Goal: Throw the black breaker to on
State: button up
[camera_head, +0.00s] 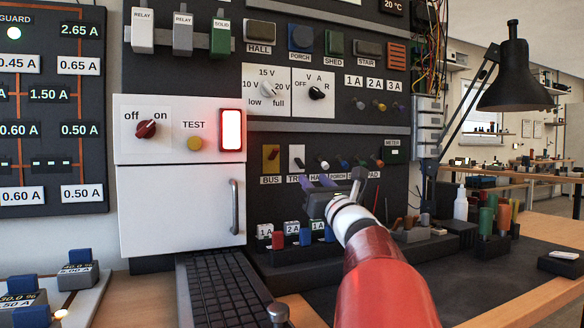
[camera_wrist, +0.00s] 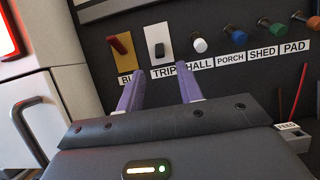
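The black breaker is a short black lever (camera_wrist: 160,49) on a white plate (camera_wrist: 154,34) above the label TRIP. Its lever sits in the lower half of the plate. The white plate also shows in the head view (camera_head: 296,152). My gripper (camera_wrist: 160,84) has its two purple fingers spread apart with nothing between them. The fingertips are just below the white plate, one on each side of the TRIP label, apparently short of the lever. In the head view my gripper (camera_head: 320,182) is in front of the panel's lower row and hides part of the labels.
Left of the breaker is a yellow plate with a red lever (camera_wrist: 118,45), its label partly hidden. To the right are white, blue, green and orange knobs (camera_wrist: 243,30). A white cabinet with a handle (camera_head: 234,207) stands at left. Small colored blocks (camera_head: 290,232) stand below.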

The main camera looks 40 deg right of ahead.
aim_at(303, 168)
jog(key=p+x, duration=0.1)
jog(key=x, duration=0.7)
jog(key=shift+w+f, duration=0.1)
grip_shut()
